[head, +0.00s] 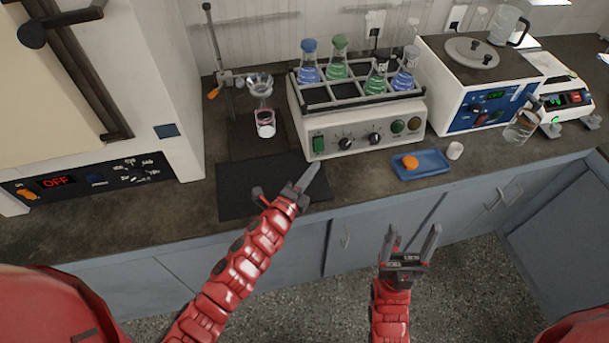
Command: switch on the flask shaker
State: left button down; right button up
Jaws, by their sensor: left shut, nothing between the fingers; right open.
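The flask shaker (332,142) is a cream box at the middle back of the counter. Its rack (340,98) holds several flasks with blue and green contents. On its front panel are a green rocker switch (318,144), two black knobs and two round lamps at the right end. I cannot tell the switch's position. My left gripper (312,170) is shut and empty, its tips just below and in front of the switch, apart from it in the picture. My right gripper (413,236) is open and empty, in front of the counter's edge, well below the shaker.
A blue tray (432,170) with an orange cap lies right of the shaker's front, beside a small white cup (455,150). A dark mat (236,190) lies below my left gripper. A stand with glassware (265,120) is left. A water bath (478,100) stands right.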

aim_at(316, 150)
pick_arm(q)
jog(key=w+p, duration=0.1)
jog(key=w, duration=0.1)
jog(key=w+d+p, duration=0.1)
jog(key=w, duration=0.2)
jog(key=shift+w+d+r, duration=0.1)
jog(key=shift+w+r, duration=0.1)
jog(key=shift+w+a+f, duration=0.1)
jog(key=shift+w+a, duration=0.2)
jog(key=shift+w, duration=0.55)
